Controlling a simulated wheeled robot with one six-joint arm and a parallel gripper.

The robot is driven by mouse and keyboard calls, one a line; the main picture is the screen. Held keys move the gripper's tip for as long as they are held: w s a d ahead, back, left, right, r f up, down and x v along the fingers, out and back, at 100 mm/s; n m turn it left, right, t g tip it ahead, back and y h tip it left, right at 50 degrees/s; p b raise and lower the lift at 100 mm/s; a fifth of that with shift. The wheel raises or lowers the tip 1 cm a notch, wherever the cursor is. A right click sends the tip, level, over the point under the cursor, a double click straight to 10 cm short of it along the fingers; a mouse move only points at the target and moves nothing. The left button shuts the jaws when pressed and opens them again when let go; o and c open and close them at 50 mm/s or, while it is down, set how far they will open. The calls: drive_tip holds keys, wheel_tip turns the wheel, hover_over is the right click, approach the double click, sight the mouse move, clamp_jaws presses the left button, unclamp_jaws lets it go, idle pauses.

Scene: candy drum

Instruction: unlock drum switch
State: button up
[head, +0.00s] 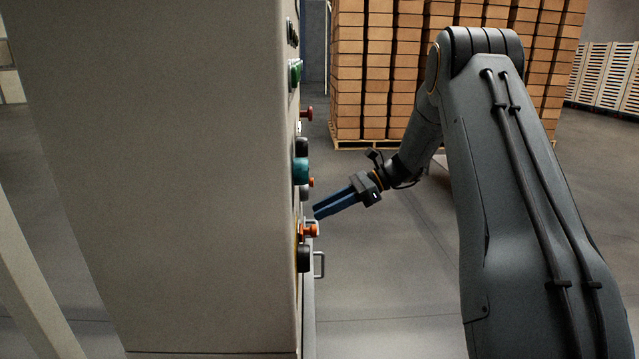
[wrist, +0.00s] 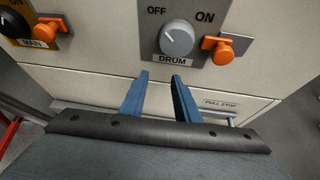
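The drum switch (wrist: 177,38) is a grey round knob on a grey plate marked OFF and ON, with a DRUM label below it. Its white pointer line is turned toward OFF at the upper left. An orange lock piece (wrist: 222,50) sits on a bracket just right of the knob, below ON. My gripper (wrist: 160,78) has blue fingers that stand apart with nothing between them, below the DRUM label. In the head view my gripper (head: 318,212) is just right of the panel's face, near an orange part. The knob cannot be made out clearly there.
The MAIN switch (wrist: 13,25) with its own orange piece (wrist: 44,33) is at the left. A PULL STOP label (wrist: 221,104) and a bar lie below. The cabinet (head: 190,180) fills the left; stacked boxes (head: 400,70) stand behind. The floor right of the panel is clear.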

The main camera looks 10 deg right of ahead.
drive_tip(key=w+d+r+m+t+y, duration=0.2)
drive_tip(key=w+d+r+m+y, duration=0.15)
drive_tip(key=w+d+y, duration=0.35)
drive_tip(key=a+h+p, duration=0.2)
drive_tip(key=a, duration=0.4)
drive_tip(key=shift+w+a+r, duration=0.4)
clamp_jaws()
